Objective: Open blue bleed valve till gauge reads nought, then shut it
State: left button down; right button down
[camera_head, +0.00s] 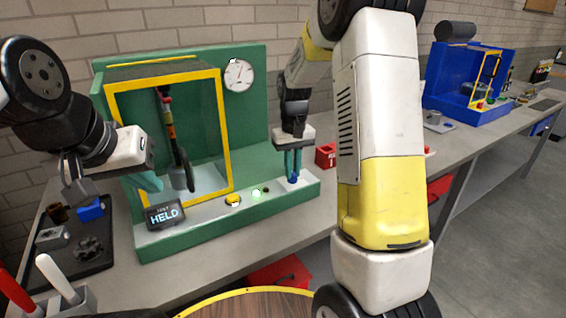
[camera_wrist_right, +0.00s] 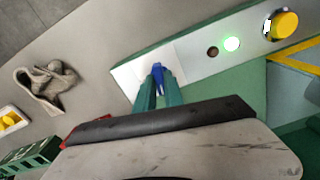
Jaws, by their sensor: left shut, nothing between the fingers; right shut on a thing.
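The blue bleed valve (camera_head: 293,181) is at the right end of the green test rig's front ledge. In the right wrist view the blue valve (camera_wrist_right: 157,71) shows between my fingertips. My right gripper (camera_head: 293,174) points down and is shut on it. The handle's turn angle is mostly hidden by the fingers. The round white gauge (camera_head: 238,76) is on the rig's green back panel; its needle is too small to read.
A display (camera_head: 165,215) reads "HELD". A yellow button (camera_head: 233,200) and a lit green lamp (camera_head: 256,194) are on the ledge. A yellow-framed guard (camera_head: 226,140) stands behind. A dark tray (camera_head: 75,262) of parts is at left; a red block (camera_head: 325,155) is right of the rig.

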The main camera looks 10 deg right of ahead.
jog(key=m, duration=1.2)
jog(key=shift+m, duration=0.4)
dwell(0.3)
jog(key=c, duration=1.4)
grip_release()
jog(key=shift+c, duration=0.2)
jog(key=shift+r, duration=0.1)
notch_tip(320, 180, up, 8)
jog(key=shift+f, duration=0.15)
